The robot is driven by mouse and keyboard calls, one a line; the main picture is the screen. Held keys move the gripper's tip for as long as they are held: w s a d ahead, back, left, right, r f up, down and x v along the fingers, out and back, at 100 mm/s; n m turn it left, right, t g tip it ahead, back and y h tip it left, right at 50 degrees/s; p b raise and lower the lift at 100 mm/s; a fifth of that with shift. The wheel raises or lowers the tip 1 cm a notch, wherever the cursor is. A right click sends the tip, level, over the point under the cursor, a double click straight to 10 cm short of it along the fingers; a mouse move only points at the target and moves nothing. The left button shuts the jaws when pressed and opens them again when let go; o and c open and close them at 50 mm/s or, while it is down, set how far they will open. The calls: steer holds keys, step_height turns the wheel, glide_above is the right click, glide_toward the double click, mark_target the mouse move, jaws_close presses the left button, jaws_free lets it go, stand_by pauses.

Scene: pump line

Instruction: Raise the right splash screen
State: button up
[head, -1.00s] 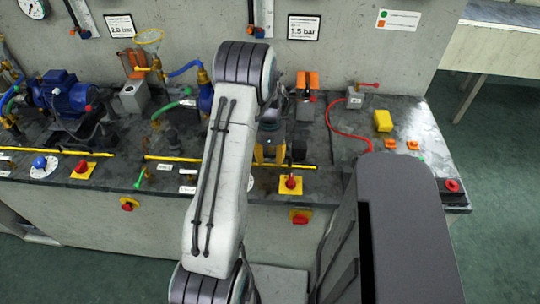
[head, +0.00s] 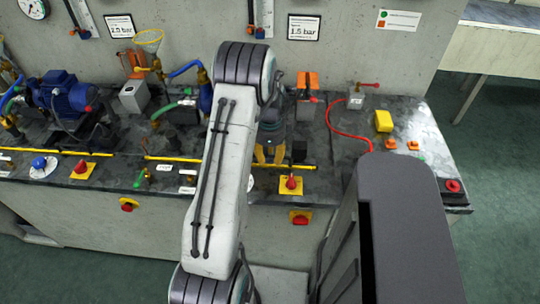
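Two long yellow strips lie low along the front of the bench, and I take the right one (head: 210,161) to be the right splash screen's edge. It looks down; no raised panel shows above it. My arm crosses in front of its middle. My gripper (head: 270,154), with yellow fingertips, is right of my forearm, just above or at the strip's right half. The fingertips appear apart, with nothing seen between them. My arm partly hides the gripper, and I cannot tell whether it touches the strip.
A dark block (head: 299,152) stands right of my gripper. A red knob on a yellow plate (head: 291,186) sits just in front. An orange-topped device (head: 307,98) and a red hose (head: 345,134) are behind and right. The left strip (head: 60,151) is also low.

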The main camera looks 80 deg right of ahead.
steer(key=c, duration=0.4)
steer(key=shift+d+r, duration=0.1)
jaws_close()
steer(key=shift+r, duration=0.15)
steer(key=shift+r+p, duration=2.15)
steer(key=shift+r, duration=1.5)
step_height(320, 180, up, 7)
steer(key=p, duration=0.4)
steer(key=shift+f, duration=0.2)
steer(key=shift+r+p, duration=0.1)
steer(key=shift+p, duration=0.2)
